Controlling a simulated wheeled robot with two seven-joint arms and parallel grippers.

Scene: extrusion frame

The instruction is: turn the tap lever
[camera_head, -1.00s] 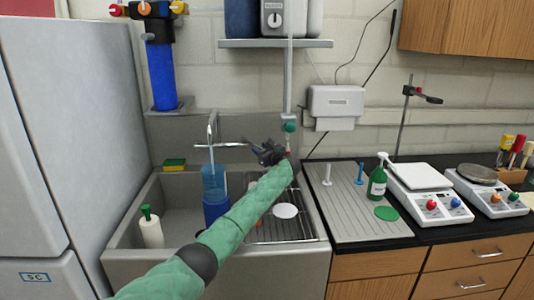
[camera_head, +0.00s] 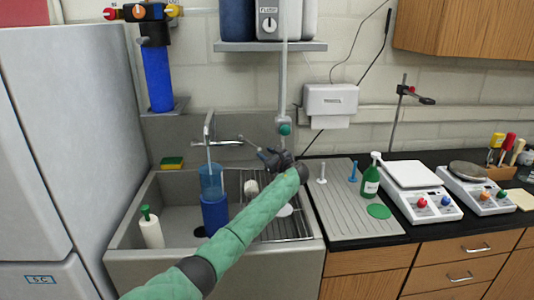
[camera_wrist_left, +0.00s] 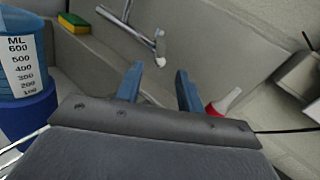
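The tap (camera_head: 208,128) rises at the back of the sink, with its thin lever (camera_head: 236,142) reaching to the right toward my gripper. The left wrist view also shows the tap lever (camera_wrist_left: 130,27), a chrome bar ending in a pale tip near my fingertips. My left gripper (camera_head: 268,156) is just right of the lever's end in the head view. In the wrist view its two blue fingers (camera_wrist_left: 158,76) stand apart with nothing between them. The lever tip appears beyond the fingers, not between them; I cannot tell the exact gap in depth. My right gripper is not in view.
A blue graduated cylinder (camera_head: 212,180) stands below the spout. A white bottle (camera_head: 151,228) is in the sink, a sponge (camera_head: 172,163) on the ledge. A red-and-white nozzle (camera_wrist_left: 224,102) is right of my fingers. A drain rack (camera_head: 262,228) lies under my arm.

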